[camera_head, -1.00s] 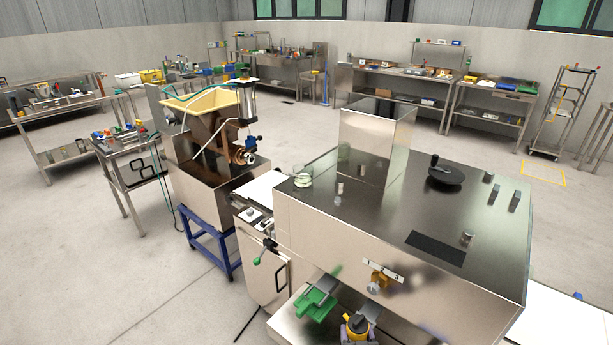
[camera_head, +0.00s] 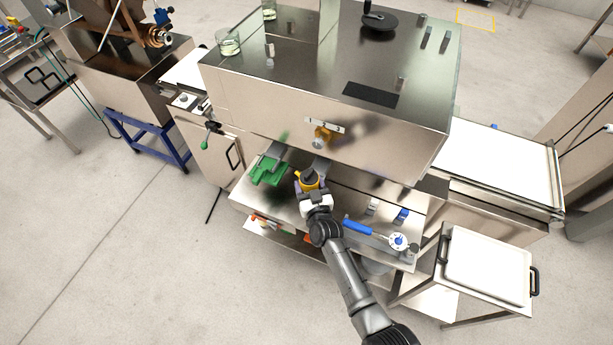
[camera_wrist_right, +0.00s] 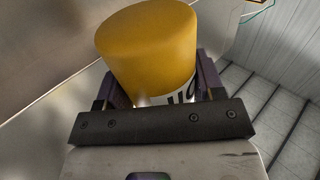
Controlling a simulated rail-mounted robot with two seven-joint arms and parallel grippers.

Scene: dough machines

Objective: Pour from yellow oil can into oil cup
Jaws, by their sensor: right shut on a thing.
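My right gripper (camera_head: 310,192) is shut on the yellow oil can (camera_head: 310,181) in front of the machine. The can has a dark top in the head view. The right wrist view shows its rounded yellow end (camera_wrist_right: 150,45) between purple fingers, with a white, black-lettered label partly hidden by the gripper. A clear glass cup (camera_head: 228,43), which looks like the oil cup, stands at the left front corner of the machine top, apart from the can. It seems to hold some pale liquid. My left gripper is not in view.
The steel machine (camera_head: 290,95) has an orange knob (camera_head: 322,133) on its front. On the shelf below lie a green tool (camera_head: 268,170) and a blue-handled tool (camera_head: 360,228). A tray cart (camera_head: 487,265) stands at lower right.

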